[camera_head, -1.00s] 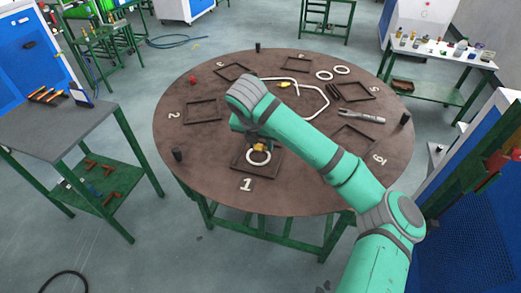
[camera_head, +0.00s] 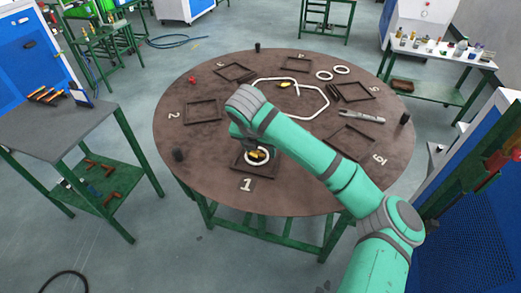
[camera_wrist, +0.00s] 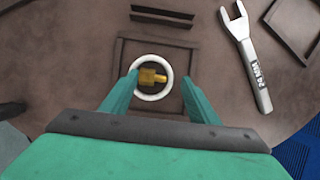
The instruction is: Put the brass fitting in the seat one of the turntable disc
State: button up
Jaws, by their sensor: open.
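The brass fitting (camera_wrist: 152,77) lies on its side inside a white ring (camera_wrist: 139,95), within the dark square frame of seat one (camera_wrist: 122,53). In the head view the fitting (camera_head: 256,155) shows as a small yellow piece within the ring, in the seat frame (camera_head: 237,166) beside the white numeral 1. My gripper (camera_wrist: 160,78) is open, its two teal fingers apart on either side of the fitting, with gaps between. In the head view my arm partly hides the gripper and seat. The turntable disc (camera_head: 200,148) is brown and round.
A wrench (camera_wrist: 248,60) lies right of seat one. Other seat frames, two white rings (camera_head: 333,73), a white bent loop (camera_head: 325,96) and another yellow piece (camera_head: 285,85) lie farther across. Dark posts (camera_head: 178,155) stand near the rim.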

jog(key=v, duration=1.1)
jog(key=shift+a, duration=0.1)
